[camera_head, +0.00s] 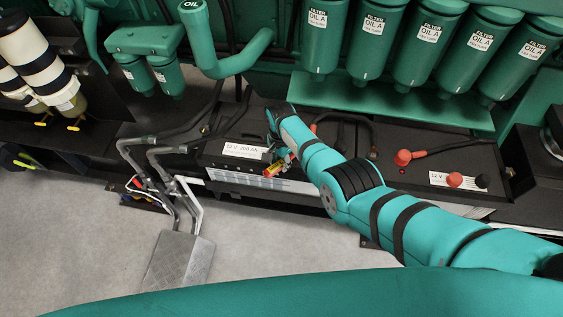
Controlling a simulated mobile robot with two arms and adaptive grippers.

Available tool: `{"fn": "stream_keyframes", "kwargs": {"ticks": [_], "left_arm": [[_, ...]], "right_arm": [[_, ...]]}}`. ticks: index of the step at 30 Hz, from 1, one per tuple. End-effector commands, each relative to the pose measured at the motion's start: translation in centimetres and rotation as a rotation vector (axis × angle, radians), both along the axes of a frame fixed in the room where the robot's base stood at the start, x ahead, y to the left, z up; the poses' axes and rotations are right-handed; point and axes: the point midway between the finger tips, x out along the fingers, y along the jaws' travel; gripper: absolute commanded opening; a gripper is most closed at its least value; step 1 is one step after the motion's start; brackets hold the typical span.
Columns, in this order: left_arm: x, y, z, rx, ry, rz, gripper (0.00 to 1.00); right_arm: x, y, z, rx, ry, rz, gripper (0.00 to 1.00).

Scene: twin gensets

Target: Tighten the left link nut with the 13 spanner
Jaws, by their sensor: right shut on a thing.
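My right arm comes in from the right, and its gripper (280,156) is low at the front of the left black battery (238,130), by its white label. The gripper is shut on a small tool with a red and yellow part (272,170). The tool is mostly hidden, so I cannot read its size or be sure that it is the 13 spanner. A dark cable link (345,117) runs behind my forearm between the batteries. I cannot make out the left link nut. My left gripper is not in view.
Several green oil filters (385,40) hang above the batteries. The right battery has red terminal caps (403,158). Striped cylinders (30,50) are at far left. Pale floor (70,240) is clear.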

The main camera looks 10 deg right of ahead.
Motion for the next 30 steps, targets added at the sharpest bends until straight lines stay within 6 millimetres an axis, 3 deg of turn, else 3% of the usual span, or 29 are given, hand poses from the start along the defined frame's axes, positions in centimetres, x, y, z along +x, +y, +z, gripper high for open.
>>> {"fn": "stream_keyframes", "kwargs": {"ticks": [6,21,30], "left_arm": [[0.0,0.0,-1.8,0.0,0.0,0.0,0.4],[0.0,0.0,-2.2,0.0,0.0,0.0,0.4],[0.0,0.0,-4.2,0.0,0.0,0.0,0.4]], "right_arm": [[1.3,0.6,0.0,0.003,-0.012,-0.067,0.0],[1.6,0.8,0.2,0.003,-0.01,-0.104,0.0],[2.5,1.3,-0.1,0.004,-0.011,-0.178,0.0]]}}
